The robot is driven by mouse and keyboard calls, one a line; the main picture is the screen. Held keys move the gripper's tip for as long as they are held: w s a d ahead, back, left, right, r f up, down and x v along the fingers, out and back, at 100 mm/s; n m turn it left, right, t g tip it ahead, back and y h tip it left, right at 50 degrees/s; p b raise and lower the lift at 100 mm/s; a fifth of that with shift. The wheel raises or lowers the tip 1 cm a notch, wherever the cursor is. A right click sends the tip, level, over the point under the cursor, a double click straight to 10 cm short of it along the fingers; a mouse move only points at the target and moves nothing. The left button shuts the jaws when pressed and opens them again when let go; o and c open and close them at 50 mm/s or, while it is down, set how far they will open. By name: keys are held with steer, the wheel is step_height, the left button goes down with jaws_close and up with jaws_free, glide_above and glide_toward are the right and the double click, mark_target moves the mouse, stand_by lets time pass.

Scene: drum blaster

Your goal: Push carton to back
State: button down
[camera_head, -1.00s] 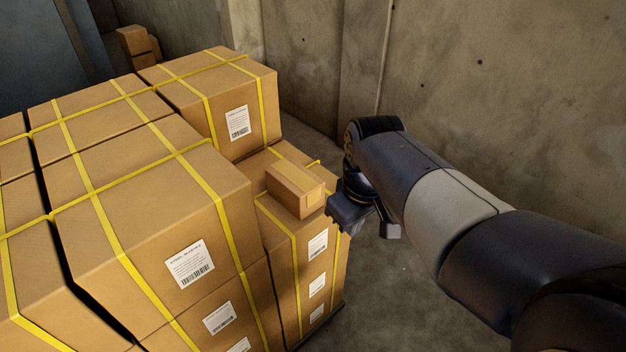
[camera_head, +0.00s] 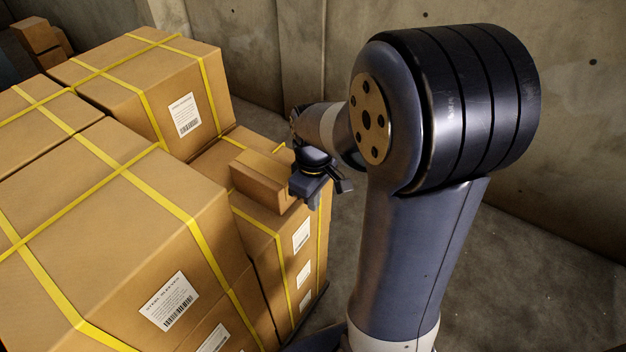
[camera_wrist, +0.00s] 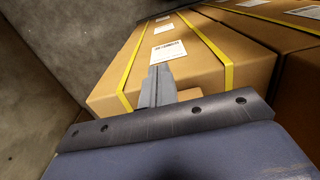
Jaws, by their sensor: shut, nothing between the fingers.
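The small plain brown carton (camera_head: 262,178) lies on top of a lower strapped box (camera_head: 243,145), in a gap beside taller strapped boxes. My gripper (camera_head: 313,200) is at the carton's right end, its fingers pointing down. It is very close to that end; I cannot tell whether it touches. In the wrist view my shut, empty fingers (camera_wrist: 157,86) stand in front of a strapped box face with white labels. A small piece of brown cardboard shows beside the fingers there, mostly hidden by the gripper body.
A taller strapped box (camera_head: 150,85) stands behind the carton, and a large one (camera_head: 120,230) stands to its left in front. A concrete wall (camera_head: 270,60) runs behind. Bare floor (camera_head: 510,290) lies at the right. My arm hides part of the wall.

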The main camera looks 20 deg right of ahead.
mark_target(240, 162)
steer(key=shift+w+a+f+p, duration=0.15)
steer(key=shift+w+a+p, duration=0.2)
steer(key=shift+w+a, duration=0.35)
steer(key=shift+w+a+f+p, duration=0.1)
steer(key=shift+w+a+p, duration=0.3)
steer(key=shift+w, duration=0.5)
steer(key=shift+a, duration=0.1)
steer(key=w+a, duration=0.3)
steer(key=w, duration=0.1)
steer(key=w+a+p, duration=0.1)
steer(key=w+a, duration=0.3)
steer(key=w, duration=0.1)
steer(key=w+a, duration=0.3)
steer(key=w, duration=0.2)
steer(key=shift+w+a+f+p, duration=0.1)
steer(key=shift+w+a+p, duration=0.05)
steer(key=shift+p, duration=0.2)
steer(key=shift+w+a, duration=0.15)
